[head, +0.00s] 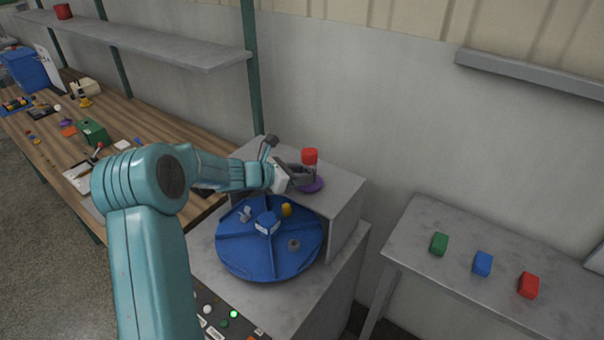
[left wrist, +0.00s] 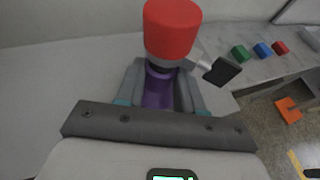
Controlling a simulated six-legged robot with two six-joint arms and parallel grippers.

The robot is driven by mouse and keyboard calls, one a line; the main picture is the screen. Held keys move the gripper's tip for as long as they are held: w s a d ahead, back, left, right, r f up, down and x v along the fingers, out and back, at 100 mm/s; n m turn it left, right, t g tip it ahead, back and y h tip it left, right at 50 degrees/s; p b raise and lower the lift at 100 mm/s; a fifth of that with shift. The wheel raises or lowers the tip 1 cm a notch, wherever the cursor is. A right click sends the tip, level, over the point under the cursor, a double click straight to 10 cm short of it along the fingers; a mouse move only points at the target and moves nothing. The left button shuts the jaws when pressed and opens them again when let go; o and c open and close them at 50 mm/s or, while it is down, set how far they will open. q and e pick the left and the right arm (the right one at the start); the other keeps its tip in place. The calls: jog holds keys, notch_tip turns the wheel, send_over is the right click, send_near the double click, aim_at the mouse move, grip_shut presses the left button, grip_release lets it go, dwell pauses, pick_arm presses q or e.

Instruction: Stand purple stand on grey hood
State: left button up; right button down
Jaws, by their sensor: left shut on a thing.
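The purple stand (head: 313,186) has a wide purple foot and carries a red-topped piece (head: 310,157). My left gripper (head: 303,177) is shut on the purple stand. In the left wrist view the purple stand (left wrist: 158,90) is between the fingers (left wrist: 160,94), with the red top (left wrist: 172,28) above them. The stand looks upright. The grey hood (head: 343,188) is a box-like cover behind and over part of the blue turntable. The foot appears at the hood's top surface; I cannot tell whether it touches. My right gripper is not in view.
A blue divided turntable (head: 250,262) holds several small pieces below the hood. A wooden bench (head: 140,118) with clutter runs along the left. A grey table (head: 460,280) at the right holds green (head: 439,244), blue (head: 482,264) and red (head: 528,285) blocks.

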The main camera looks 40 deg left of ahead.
pick_arm(q)
jog(key=o, duration=1.1)
jog(key=shift+w+a+f, duration=0.1)
jog(key=shift+a+f, duration=0.05)
jog(key=shift+f, duration=0.05)
jog(key=shift+o, duration=0.2)
jog(key=shift+r, duration=0.1)
jog(key=shift+r, duration=0.1)
jog(key=b+v, duration=0.1)
jog(key=v, duration=1.1)
jog(key=shift+b, duration=0.3)
